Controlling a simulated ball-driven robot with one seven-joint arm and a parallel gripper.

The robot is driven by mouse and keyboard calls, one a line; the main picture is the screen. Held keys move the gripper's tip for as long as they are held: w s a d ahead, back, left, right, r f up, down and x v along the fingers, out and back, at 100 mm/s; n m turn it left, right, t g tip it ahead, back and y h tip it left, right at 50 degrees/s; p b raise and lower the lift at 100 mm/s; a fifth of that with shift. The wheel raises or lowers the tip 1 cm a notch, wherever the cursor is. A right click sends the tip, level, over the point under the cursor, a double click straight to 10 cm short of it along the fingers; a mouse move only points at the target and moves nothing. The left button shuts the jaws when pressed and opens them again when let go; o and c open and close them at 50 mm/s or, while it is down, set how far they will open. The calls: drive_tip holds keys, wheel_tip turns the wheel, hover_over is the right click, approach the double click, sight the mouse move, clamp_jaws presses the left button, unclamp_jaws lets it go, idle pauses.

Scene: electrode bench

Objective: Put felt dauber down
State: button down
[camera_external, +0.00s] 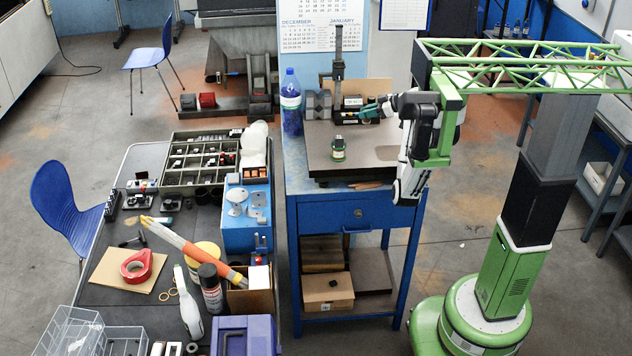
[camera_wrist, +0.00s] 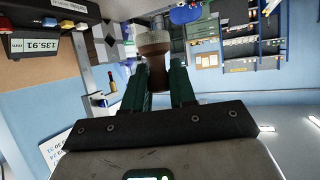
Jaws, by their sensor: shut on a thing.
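My gripper (camera_external: 368,109) reaches left over the blue bench's dark top plate, with its teal fingers level. In the wrist view my gripper (camera_wrist: 160,75) is shut on a brown and pale cylindrical thing (camera_wrist: 153,45), which I take to be the felt dauber. In the external view the held thing is too small to make out clearly at the fingertips.
A height gauge (camera_external: 338,70), grey blocks (camera_external: 318,104) and a blue bottle (camera_external: 290,100) stand at the plate's back and left. The plate's front right is clear. A cluttered table (camera_external: 120,285) lies to the left. In the wrist view a digital display (camera_wrist: 35,43) is at upper left.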

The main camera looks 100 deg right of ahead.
drive_tip(key=shift+y, duration=0.3)
drive_tip(key=s+f+b, duration=0.1)
drive_tip(key=s+f, duration=0.1)
drive_tip(key=s+a+f+b, duration=0.1)
drive_tip(key=s+f, duration=0.1)
drive_tip(key=f, duration=0.1)
drive_tip(key=shift+s+a+f, duration=0.15)
drive_tip(key=shift+s+f, duration=0.05)
drive_tip(key=shift+s, duration=0.15)
drive_tip(key=shift+f, duration=2.35)
drive_tip(key=shift+f, duration=0.2)
drive_tip(key=c, duration=0.9)
unclamp_jaws()
drive_tip(key=shift+r, duration=0.1)
